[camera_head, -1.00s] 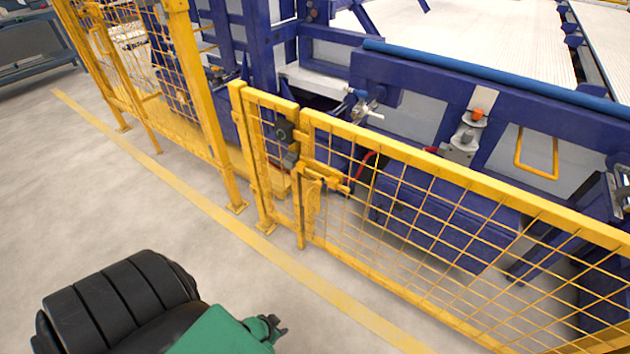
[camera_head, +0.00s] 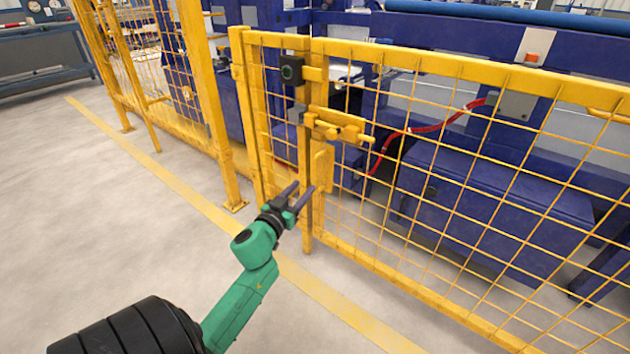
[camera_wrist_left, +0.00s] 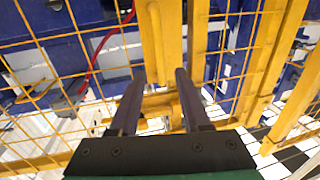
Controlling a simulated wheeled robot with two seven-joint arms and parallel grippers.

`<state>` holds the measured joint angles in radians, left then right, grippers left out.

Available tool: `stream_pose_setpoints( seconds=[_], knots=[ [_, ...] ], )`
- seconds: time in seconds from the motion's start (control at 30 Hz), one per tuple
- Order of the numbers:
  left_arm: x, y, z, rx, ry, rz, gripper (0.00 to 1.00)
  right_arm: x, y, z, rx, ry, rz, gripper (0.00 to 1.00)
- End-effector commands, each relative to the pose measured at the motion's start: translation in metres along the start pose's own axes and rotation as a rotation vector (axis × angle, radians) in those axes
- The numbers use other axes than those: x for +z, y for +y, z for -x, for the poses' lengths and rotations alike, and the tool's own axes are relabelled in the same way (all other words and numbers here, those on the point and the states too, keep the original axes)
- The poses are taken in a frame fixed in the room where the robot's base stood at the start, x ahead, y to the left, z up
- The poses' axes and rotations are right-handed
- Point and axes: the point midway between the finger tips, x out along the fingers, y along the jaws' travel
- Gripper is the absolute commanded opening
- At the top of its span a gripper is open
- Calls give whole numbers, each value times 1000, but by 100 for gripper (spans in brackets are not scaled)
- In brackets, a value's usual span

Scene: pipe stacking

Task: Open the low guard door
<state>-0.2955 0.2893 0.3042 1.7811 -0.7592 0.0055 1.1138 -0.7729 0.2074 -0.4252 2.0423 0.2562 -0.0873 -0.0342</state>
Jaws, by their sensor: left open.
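The low guard door (camera_head: 450,200) is a yellow mesh panel at the right in the head view and stands in line with the fence. A yellow sliding bolt latch (camera_head: 340,128) sits on its frame near the post, with a yellow plate (camera_head: 323,168) below it. My left gripper (camera_head: 304,188) is open and empty, its dark fingers pointing up at the frame just below the latch. In the left wrist view, the left gripper (camera_wrist_left: 157,78) has its two fingers apart, with yellow latch parts (camera_wrist_left: 158,103) seen between them. Contact cannot be told. My right gripper is not in view.
A black switch box (camera_head: 292,70) sits above the latch. Taller yellow fencing (camera_head: 165,90) runs off to the left. Behind the door are blue machinery (camera_head: 490,200) and a red hose (camera_head: 440,124). The grey floor (camera_head: 110,210) at left is clear.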

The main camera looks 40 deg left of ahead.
Motion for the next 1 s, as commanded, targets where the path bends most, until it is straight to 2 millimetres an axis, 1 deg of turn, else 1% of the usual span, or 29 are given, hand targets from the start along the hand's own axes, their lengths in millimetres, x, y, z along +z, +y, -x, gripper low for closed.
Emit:
stream_pose_setpoints(
  seconds=[0.03,0.1,0.2,0.3,0.43,0.67,0.7,0.77,0.8,1.0],
  knots=[
    [3,0,-14,2,4,-4,47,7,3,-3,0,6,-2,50],
    [2,-1,-34,0,4,-5,47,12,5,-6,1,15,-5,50],
    [3,0,-58,0,2,-4,47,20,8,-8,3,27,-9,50],
    [3,0,-75,1,1,0,47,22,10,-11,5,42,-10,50],
    [2,0,-86,-1,-2,0,47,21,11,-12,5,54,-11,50],
    [2,0,-86,0,-3,1,47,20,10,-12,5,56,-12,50],
    [2,0,-86,0,-3,1,32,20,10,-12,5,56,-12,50],
    [2,0,-86,0,-3,1,9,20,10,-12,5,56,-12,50],
    [2,0,-86,0,-3,1,0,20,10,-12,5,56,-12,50],
    [2,0,-86,0,-3,1,0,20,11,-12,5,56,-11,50]
  ],
)
